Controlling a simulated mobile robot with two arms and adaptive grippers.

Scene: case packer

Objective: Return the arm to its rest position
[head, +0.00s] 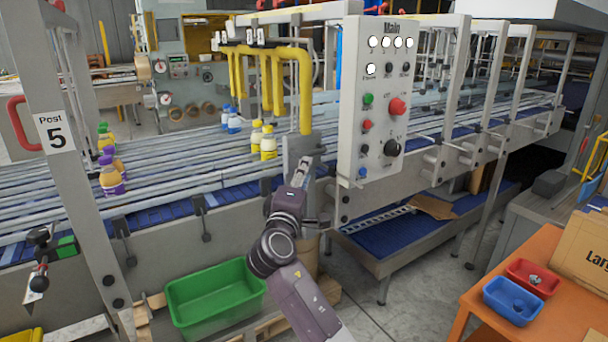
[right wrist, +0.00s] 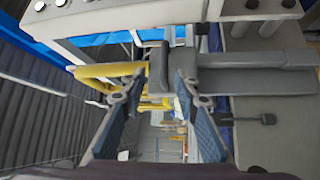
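My right arm reaches up from the bottom middle of the head view. Its gripper (head: 303,168) is beside the left edge of the grey control panel (head: 350,150), near the lower end of a yellow bent pipe (head: 305,95). In the right wrist view the two fingers (right wrist: 158,92) are spread apart with nothing held between them. A grey bar end (right wrist: 158,68) and the yellow pipe (right wrist: 95,75) show just beyond the fingertips; whether they touch is unclear. My left gripper is out of view.
The conveyor (head: 160,165) carries several coloured bottles. A green bin (head: 215,298) lies below it, left of my arm. A post marked 5 (head: 75,160) stands at left. At right an orange table (head: 480,300) holds red (head: 532,278) and blue (head: 513,301) trays and a carton (head: 585,250).

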